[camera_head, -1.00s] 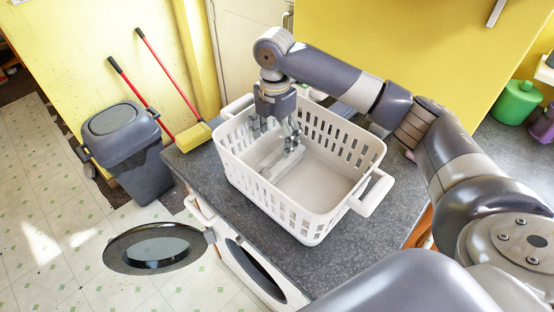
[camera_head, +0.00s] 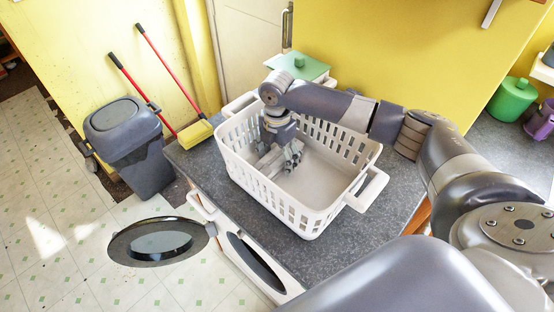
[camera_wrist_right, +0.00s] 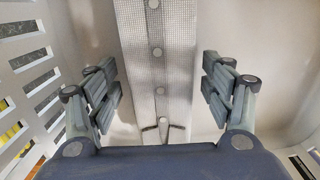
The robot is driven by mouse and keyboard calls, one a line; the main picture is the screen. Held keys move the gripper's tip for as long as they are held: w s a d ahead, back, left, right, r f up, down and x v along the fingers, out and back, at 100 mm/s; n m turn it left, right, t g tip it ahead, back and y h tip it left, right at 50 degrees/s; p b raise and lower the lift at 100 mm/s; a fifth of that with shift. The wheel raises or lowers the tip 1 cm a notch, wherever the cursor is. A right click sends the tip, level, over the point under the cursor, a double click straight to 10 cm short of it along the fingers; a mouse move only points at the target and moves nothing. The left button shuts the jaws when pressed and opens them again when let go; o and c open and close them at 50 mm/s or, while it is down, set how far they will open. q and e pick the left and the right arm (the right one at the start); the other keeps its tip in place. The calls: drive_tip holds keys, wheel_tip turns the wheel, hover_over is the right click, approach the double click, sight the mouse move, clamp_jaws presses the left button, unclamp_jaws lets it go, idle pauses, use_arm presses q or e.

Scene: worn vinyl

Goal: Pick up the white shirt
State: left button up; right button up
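The white shirt (camera_wrist_right: 157,60) shows in the right wrist view as a narrow, folded, pale strip with a woven texture and round buttons down its middle. It lies in the white laundry basket (camera_head: 318,222), which stands on the grey counter. In the head view my gripper mostly hides the shirt. My right gripper (camera_head: 279,160) points down inside the basket. In the right wrist view its fingers (camera_wrist_right: 160,72) are spread apart, one on each side of the shirt, with a gap to it. My left gripper is not in view.
The slotted basket walls surround my right gripper. Below the counter (camera_head: 335,252) a round appliance door (camera_head: 158,241) hangs open. A grey bin (camera_head: 128,145) and a yellow broom (camera_head: 195,134) stand at the left. A green-lidded box (camera_head: 297,68) is behind the basket.

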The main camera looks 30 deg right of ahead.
sight(277, 156)
drive_tip(key=shift+s+r, duration=0.1)
drive_tip(key=c, duration=1)
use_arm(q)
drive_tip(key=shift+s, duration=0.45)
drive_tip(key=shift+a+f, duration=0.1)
use_arm(e)
wheel_tip(277, 156, up, 9)
drive_tip(key=shift+r+b, duration=0.1)
drive_tip(key=shift+b, duration=1.1)
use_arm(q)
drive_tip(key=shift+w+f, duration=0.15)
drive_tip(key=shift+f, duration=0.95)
use_arm(e)
drive_tip(key=shift+r, duration=0.4)
